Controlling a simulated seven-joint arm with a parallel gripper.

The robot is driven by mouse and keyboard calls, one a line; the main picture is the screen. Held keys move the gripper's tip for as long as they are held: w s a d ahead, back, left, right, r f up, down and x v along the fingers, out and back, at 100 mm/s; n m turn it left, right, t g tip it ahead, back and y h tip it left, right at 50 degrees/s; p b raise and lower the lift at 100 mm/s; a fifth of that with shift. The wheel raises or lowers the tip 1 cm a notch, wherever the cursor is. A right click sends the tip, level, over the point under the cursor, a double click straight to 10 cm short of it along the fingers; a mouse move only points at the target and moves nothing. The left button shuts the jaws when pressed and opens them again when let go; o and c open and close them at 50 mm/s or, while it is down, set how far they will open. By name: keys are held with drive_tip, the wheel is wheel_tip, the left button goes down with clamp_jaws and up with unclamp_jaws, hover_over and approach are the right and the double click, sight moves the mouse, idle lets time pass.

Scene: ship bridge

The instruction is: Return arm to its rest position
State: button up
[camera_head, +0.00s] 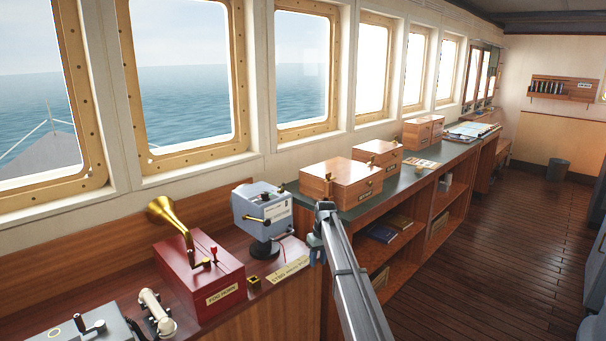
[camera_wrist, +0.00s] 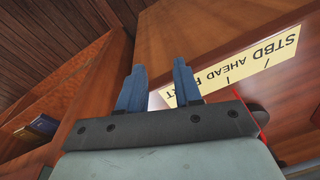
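My gripper (camera_head: 317,250) is at the end of my grey arm, in front of the counter edge, near the yellow label plate (camera_head: 289,270). In the wrist view my gripper (camera_wrist: 159,66) has its two blue fingers apart, with nothing held between them. The label plate also shows upside down in the wrist view (camera_wrist: 240,62), behind and right of the fingers. I cannot tell from the head view whether the fingers touch the wood. No separate rest stand shows.
A blue-grey telegraph (camera_head: 263,212) stands left of my gripper, with a red fog horn box (camera_head: 205,275) farther left. Wooden boxes (camera_head: 341,182) sit on the green counter behind. Open shelves (camera_head: 400,235) lie below it. The wooden floor (camera_head: 500,240) at right is clear.

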drive_tip(key=s+d+f+m+g, duration=0.1)
drive_tip(key=s+d+f, duration=0.2)
drive_tip(key=s+f, duration=0.8)
drive_tip(key=s+d+f+m+g, duration=0.1)
drive_tip(key=s+d+f, duration=0.1)
drive_tip(key=s+f, duration=0.9)
drive_tip(key=s+d+f+m+g, duration=0.1)
drive_tip(key=s+d+f, duration=0.2)
drive_tip(key=s+f, duration=0.8)
drive_tip(key=s+d+f+g, duration=0.1)
drive_tip(key=s+f, duration=0.1)
drive_tip(key=s, duration=1.1)
drive_tip(key=s+d+f+m+g, duration=0.1)
drive_tip(key=s+f, duration=0.2)
drive_tip(key=s, duration=0.9)
drive_tip(key=s+d+f+m+g+h, duration=0.1)
drive_tip(key=s+f+g, duration=0.1)
drive_tip(key=s, duration=1.1)
drive_tip(key=shift+s+d+f, duration=0.3)
drive_tip(key=shift+f, duration=0.1)
